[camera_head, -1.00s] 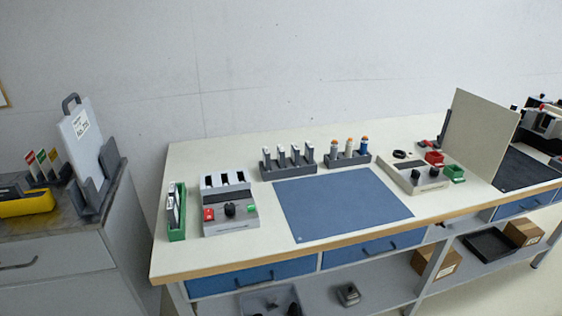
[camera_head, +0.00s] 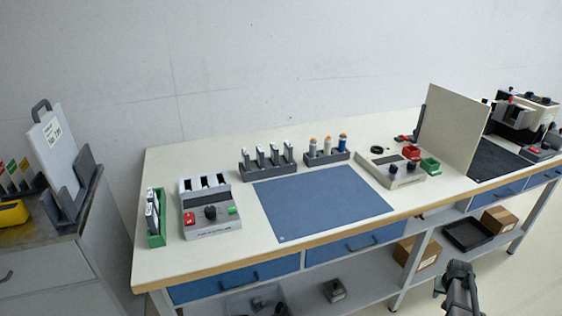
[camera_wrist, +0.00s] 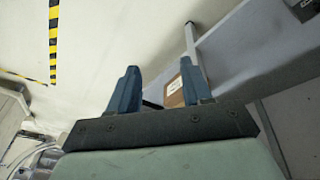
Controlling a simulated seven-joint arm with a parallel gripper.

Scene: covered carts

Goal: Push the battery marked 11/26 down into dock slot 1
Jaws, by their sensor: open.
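A grey dock unit (camera_head: 208,208) with several slots along its top back, a red button, a black knob and a green button stands on the left part of the bench. Several dark batteries with white tops (camera_head: 268,157) stand in a rack behind the blue mat. Thin, pale-topped pieces (camera_head: 152,213) stand in a green holder left of the dock. The marking 11/26 is too small to read on any of them. My gripper (camera_wrist: 161,82) is open and empty in the wrist view, pointing past the bench's lower shelf and floor. A dark part of my arm shows at lower right in the head view.
The blue mat (camera_head: 320,205) is bare. A rack of cylinders (camera_head: 327,150) stands behind it. Right are a second control unit (camera_head: 390,170) and an upright beige panel (camera_head: 450,130). A cardboard box (camera_wrist: 174,92) shows near my fingers in the wrist view.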

